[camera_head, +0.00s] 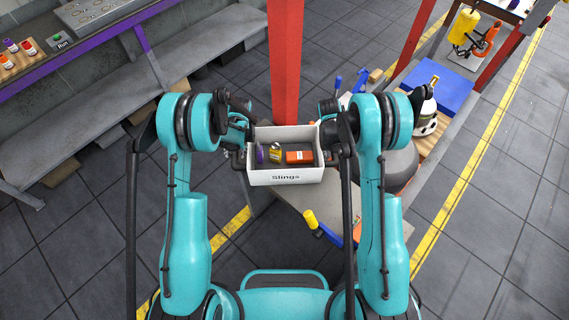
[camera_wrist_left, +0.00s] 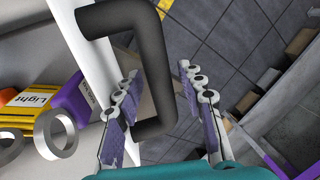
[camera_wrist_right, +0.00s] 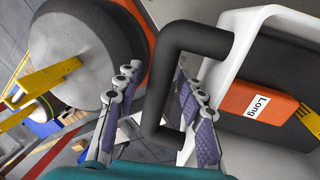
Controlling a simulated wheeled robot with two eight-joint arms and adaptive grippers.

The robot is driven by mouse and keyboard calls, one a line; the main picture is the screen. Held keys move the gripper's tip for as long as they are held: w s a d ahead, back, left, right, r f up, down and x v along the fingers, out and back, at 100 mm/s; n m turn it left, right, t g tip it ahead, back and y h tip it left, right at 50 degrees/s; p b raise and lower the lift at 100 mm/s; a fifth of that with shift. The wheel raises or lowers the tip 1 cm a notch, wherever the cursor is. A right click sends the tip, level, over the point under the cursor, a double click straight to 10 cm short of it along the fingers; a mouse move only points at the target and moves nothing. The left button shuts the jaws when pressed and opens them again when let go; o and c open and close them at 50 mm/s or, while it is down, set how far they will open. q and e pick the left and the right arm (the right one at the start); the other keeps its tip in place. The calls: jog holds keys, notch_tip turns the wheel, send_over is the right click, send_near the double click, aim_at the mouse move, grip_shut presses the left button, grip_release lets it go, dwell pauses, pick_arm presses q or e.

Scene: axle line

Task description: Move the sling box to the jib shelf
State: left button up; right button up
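The sling box (camera_head: 286,177) is a white open bin marked "Slings" in the middle of the head view, apparently upright on a grey surface. It holds a purple item, a yellow item and an orange box marked "Long" (camera_wrist_right: 258,101). It has a black handle at each end. My left gripper (camera_wrist_left: 160,112) is open, with its fingers on either side of the left handle (camera_wrist_left: 167,60). My right gripper (camera_wrist_right: 161,110) is open, with its fingers on either side of the right handle (camera_wrist_right: 163,75). Gaps show between fingers and handles. I cannot tell which surface is the jib shelf.
A red post (camera_head: 285,60) stands just behind the box. A yellow-and-blue hammer (camera_head: 322,228) lies in front on the grey surface (camera_head: 288,205). A long grey bench (camera_head: 95,110) runs at left. A blue case (camera_head: 437,84) stands at right. Tiled floor lies open at far right.

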pick_arm(q)
jog(key=shift+r, duration=0.1)
pick_arm(e)
jog(key=shift+r, duration=0.1)
pick_arm(q)
jog(key=v, duration=0.7)
jog(key=shift+r, duration=0.4)
pick_arm(e)
jog(key=v, duration=1.1)
jog(key=shift+r, duration=0.35)
pick_arm(q)
jog(key=shift+d, duration=0.1)
